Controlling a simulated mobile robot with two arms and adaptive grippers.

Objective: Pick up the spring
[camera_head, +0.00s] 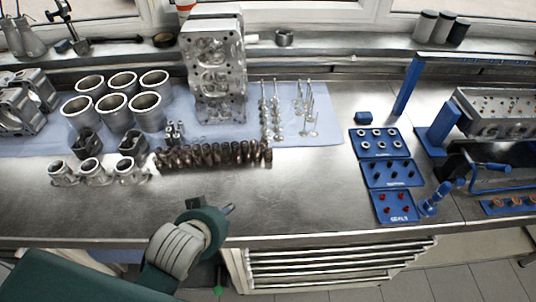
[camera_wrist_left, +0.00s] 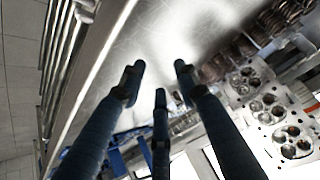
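A row of brown coil springs (camera_head: 213,155) stands on the metal bench in the head view, just in front of the blue mat. In the left wrist view, brown coils (camera_wrist_left: 215,66) show at the upper right, beyond the fingers. My left gripper (camera_head: 229,208) is over the front part of the bench, in front of the springs and apart from them. In the left wrist view, the fingers of my left gripper (camera_wrist_left: 158,75) are spread, with nothing between them. My right gripper is not in view.
A cylinder head (camera_head: 214,75) stands upright behind the springs, beside several cylinder liners (camera_head: 112,104) and upright valves (camera_head: 308,110). Pistons (camera_head: 95,171) are left of the springs. Blue trays (camera_head: 390,172) lie at the right. The bench between springs and trays is clear.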

